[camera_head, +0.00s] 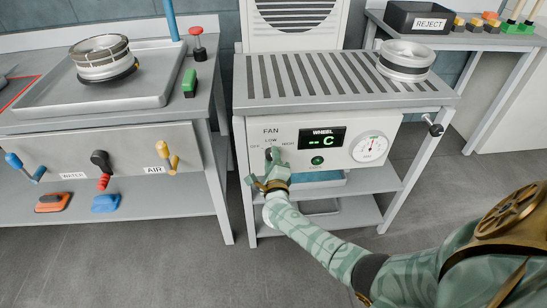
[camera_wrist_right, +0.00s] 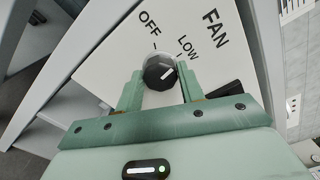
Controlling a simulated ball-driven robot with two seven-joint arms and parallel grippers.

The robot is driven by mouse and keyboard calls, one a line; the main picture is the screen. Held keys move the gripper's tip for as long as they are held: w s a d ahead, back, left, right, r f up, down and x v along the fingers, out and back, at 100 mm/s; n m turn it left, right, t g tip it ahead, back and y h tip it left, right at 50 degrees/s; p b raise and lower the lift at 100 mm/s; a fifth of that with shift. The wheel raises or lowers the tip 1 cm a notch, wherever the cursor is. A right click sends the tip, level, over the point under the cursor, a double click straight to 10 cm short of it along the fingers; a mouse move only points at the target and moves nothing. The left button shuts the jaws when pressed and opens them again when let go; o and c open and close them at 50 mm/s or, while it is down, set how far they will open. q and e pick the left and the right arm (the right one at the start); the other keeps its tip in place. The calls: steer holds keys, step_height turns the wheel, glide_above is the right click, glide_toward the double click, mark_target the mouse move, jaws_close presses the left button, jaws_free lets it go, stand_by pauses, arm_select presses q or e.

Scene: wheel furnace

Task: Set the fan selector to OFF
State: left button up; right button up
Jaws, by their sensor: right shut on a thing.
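The fan selector is a dark round knob (camera_wrist_right: 159,72) on the white front panel (camera_head: 345,143), with OFF, LOW and HIGH marked around it under the word FAN. In the right wrist view, its white pointer line appears to face toward LOW rather than OFF. My right gripper (camera_head: 272,160) is at the knob, with one finger on each side, shut on it. In the head view the gripper mostly hides the knob. My left gripper is not in view.
A WHEEL display (camera_head: 322,139), a green button (camera_head: 317,160) and a round gauge (camera_head: 370,149) sit right of the knob. A slatted top with a wheel (camera_head: 406,57) is above. The left bench (camera_head: 110,145) has WATER and AIR levers.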

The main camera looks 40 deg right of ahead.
steer(key=n+p, duration=0.1)
steer(key=n, duration=0.3)
steer(key=shift+n, duration=0.3)
steer(key=n+p, duration=0.1)
steer(key=n, duration=0.2)
steer(key=shift+f+n, duration=0.15)
steer(key=shift+n, duration=0.15)
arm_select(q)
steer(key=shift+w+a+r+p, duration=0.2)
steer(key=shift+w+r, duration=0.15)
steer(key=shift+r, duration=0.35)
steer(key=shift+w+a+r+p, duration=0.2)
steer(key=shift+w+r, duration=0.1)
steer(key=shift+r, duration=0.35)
arm_select(e)
steer(key=shift+n, duration=1.4)
steer(key=shift+s+f, duration=0.1)
steer(key=o, duration=1)
